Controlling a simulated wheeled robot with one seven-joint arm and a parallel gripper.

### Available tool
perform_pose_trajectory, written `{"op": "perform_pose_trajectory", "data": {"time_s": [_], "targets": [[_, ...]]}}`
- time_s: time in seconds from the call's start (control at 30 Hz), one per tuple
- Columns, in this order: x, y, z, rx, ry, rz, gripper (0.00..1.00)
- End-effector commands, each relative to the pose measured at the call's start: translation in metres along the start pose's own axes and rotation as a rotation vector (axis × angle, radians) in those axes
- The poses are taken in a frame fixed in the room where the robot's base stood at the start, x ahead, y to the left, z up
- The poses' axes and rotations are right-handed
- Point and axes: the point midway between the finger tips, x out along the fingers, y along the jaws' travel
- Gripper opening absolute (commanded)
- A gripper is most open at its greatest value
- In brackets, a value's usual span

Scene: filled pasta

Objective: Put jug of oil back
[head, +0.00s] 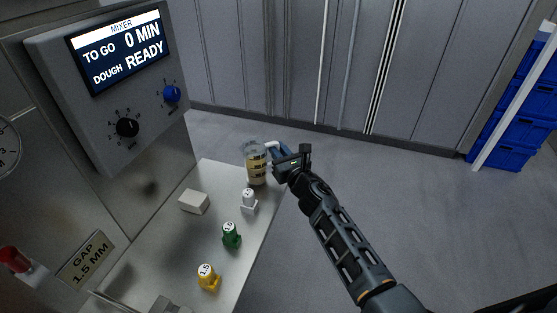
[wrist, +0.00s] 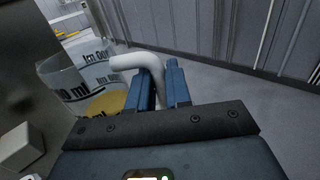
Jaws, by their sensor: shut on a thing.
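The jug of oil (head: 257,168) is a clear measuring jug with dark markings and yellow oil in its lower part. It is upright at the far end of the pale worktop (head: 212,172); I cannot tell whether its base touches the top. My gripper (head: 279,153) reaches it from the right and is shut on its white handle. In the wrist view the jug (wrist: 85,75) is at left, and its bent handle passes between the blue fingers (wrist: 161,82). The lower part of the handle is hidden by the gripper.
A white block (head: 194,202) and white, green (head: 231,236) and yellow (head: 208,278) labelled pieces stand on the worktop. The mixer panel (head: 120,80) rises at left, reading 0 MIN and READY. Blue crates (head: 510,120) are at far right. The floor right of the worktop is clear.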

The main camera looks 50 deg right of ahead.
Motion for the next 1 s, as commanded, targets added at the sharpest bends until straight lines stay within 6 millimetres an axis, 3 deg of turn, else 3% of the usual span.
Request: {"op": "perform_pose_trajectory", "data": {"time_s": [0.03,0.1,0.5,0.53,0.7,0.8,1.0], "targets": [[0.0004,-0.0002,-0.0113,0.001,-0.002,0.0,0.0],[0.0004,-0.0002,-0.0148,0.001,-0.002,0.0,0.0],[0.0003,0.0,-0.0172,0.0,-0.002,0.001,0.0],[0.0001,-0.0001,-0.0167,0.0,-0.001,0.0,0.2],[0.0,-0.0001,-0.0163,0.0,-0.001,0.0,0.37],[0.0,-0.0001,-0.0163,0.0,-0.001,0.0,0.44],[0.0,-0.0001,-0.0161,0.0,-0.001,0.0,0.44]]}}
